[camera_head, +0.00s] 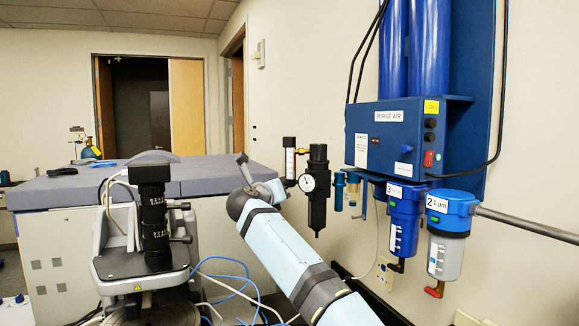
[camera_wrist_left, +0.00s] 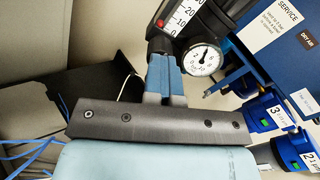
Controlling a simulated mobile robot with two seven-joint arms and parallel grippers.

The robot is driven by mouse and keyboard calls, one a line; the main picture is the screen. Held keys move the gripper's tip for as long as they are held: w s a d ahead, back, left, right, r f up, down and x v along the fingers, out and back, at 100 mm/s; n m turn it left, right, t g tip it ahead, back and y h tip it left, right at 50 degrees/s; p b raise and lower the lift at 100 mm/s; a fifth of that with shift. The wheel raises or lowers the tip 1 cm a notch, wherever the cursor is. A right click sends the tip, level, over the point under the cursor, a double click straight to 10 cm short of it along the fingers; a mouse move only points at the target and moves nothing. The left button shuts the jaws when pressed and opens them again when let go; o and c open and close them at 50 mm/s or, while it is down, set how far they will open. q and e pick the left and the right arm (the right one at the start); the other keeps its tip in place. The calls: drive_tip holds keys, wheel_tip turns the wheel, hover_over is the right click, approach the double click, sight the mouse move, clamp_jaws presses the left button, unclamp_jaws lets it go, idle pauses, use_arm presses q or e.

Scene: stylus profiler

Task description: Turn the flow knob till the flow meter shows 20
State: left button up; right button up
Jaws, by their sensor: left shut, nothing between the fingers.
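The flow meter (camera_head: 290,160) is a small upright scale under a black block on the wall, left of a round dial gauge (camera_head: 308,183). In the left wrist view its scale (camera_wrist_left: 184,16) shows 10, 20 and 30, with a red spot near the 10 end; I cannot read the exact flow. The flow knob at the meter's lower end is dark and mostly hidden by my gripper. My left gripper (camera_head: 277,189) is at the meter's lower end. Its blue fingers (camera_wrist_left: 165,66) are together, empty, close to the knob; contact cannot be told. My right gripper is out of view.
A black filter bowl (camera_head: 318,195) hangs just right of the meter. The blue purge air panel (camera_head: 385,135) and two blue filters (camera_head: 405,215) (camera_head: 447,240) stand further right. A microscope-like instrument (camera_head: 153,220) and a grey-topped bench (camera_head: 110,180) are left.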

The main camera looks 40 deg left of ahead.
use_arm(q)
drive_tip(key=shift+o, duration=0.9)
drive_tip(key=m, duration=2.7)
drive_tip(key=shift+a+m, duration=0.15)
drive_tip(key=shift+m, duration=0.15)
drive_tip(key=shift+d, duration=0.25)
clamp_jaws()
drive_tip(key=shift+a, duration=0.2)
drive_tip(key=shift+d, duration=0.1)
